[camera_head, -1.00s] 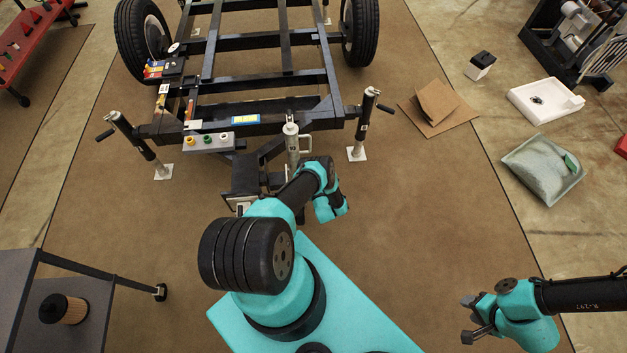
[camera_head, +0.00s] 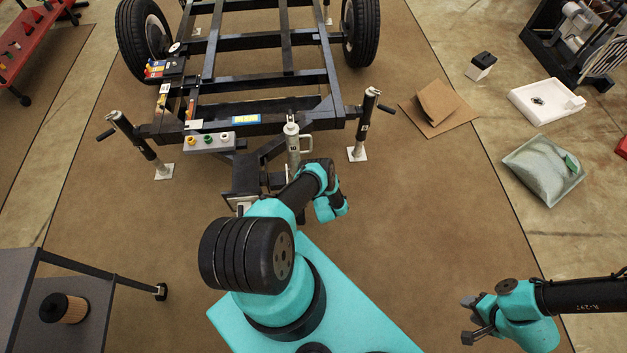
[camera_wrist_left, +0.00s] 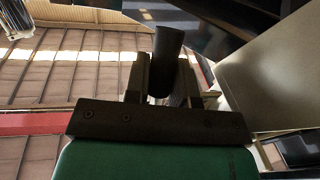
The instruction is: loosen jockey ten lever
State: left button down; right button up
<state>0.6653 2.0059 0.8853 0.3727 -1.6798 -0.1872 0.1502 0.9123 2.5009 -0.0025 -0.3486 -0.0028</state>
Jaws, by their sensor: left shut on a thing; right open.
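The jockey post (camera_head: 292,142) stands upright at the front of the black trailer frame (camera_head: 262,125), with a small handle loop on its right side. In the left wrist view my left gripper (camera_wrist_left: 165,88) is shut on a dark, rounded lever end (camera_wrist_left: 168,45). The lever sticks up between the two fingers. In the head view my left arm covers the lower post, and the left gripper and lever cannot be made out there. My right gripper (camera_head: 468,320) is open and empty at the lower right, well away from the trailer.
Two corner jacks (camera_head: 135,138) (camera_head: 363,128) stand either side of the post. A panel with coloured knobs (camera_head: 208,142) lies on the frame. Folded cardboard (camera_head: 437,105), a white tray (camera_head: 545,100) and a grey-green bag (camera_head: 540,168) lie at right. The mat before my right gripper is clear.

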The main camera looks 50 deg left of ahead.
pick_arm(q)
jog(key=shift+w+a+r+y, duration=0.1)
jog(key=shift+w+a+y, duration=0.1)
jog(key=shift+y, duration=0.2)
jog(key=c, duration=1)
grip_release()
jog(key=shift+o, duration=0.2)
